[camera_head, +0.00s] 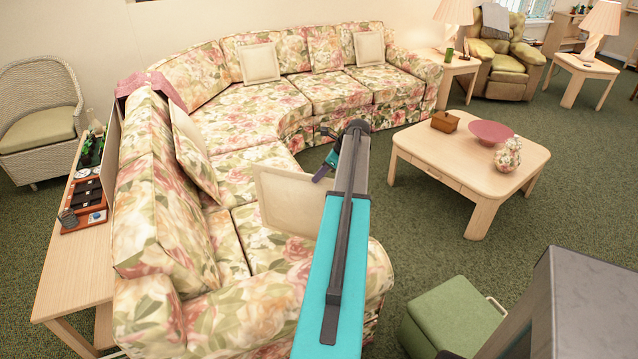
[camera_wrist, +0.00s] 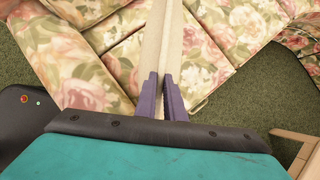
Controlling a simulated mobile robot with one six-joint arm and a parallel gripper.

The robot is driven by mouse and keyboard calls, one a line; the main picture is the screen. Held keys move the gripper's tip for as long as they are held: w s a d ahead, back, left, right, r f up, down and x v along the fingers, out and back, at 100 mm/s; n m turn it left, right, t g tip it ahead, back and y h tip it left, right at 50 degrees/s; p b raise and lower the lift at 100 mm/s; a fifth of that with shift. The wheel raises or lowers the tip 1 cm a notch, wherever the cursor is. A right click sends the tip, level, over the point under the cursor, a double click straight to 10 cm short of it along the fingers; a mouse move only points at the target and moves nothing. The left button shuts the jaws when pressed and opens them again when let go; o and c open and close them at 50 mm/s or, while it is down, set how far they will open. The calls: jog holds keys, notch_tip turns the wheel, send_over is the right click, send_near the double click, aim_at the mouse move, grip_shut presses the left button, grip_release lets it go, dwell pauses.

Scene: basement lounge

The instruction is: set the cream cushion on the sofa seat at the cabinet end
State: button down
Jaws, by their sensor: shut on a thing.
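The cream cushion (camera_head: 286,200) is in my gripper, in front of the near section of the floral sofa (camera_head: 240,105) in the head view. In the wrist view the cushion (camera_wrist: 166,45) shows edge-on between the purple fingers of my gripper (camera_wrist: 162,98), which are shut on it. The near sofa seat (camera_head: 255,235) is partly hidden behind the cushion and my arm. I cannot tell whether the cushion touches the seat. In the head view my gripper (camera_head: 328,166) is mostly hidden by my arm.
A floral cushion (camera_head: 195,150) leans on that backrest. Two other cream cushions (camera_head: 260,62) (camera_head: 370,48) rest on the far section. A coffee table (camera_head: 455,165) and green ottoman (camera_head: 455,315) stand right.

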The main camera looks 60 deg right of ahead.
aim_at(319, 183)
jog(key=shift+f+p, duration=0.45)
jog(key=shift+f, duration=1.4)
jog(key=c, duration=1.9)
grip_release()
jog(key=shift+o, duration=0.3)
jog(key=shift+s+r, duration=0.1)
jog(key=shift+b+v, duration=1.1)
jog(key=shift+v, duration=4.75)
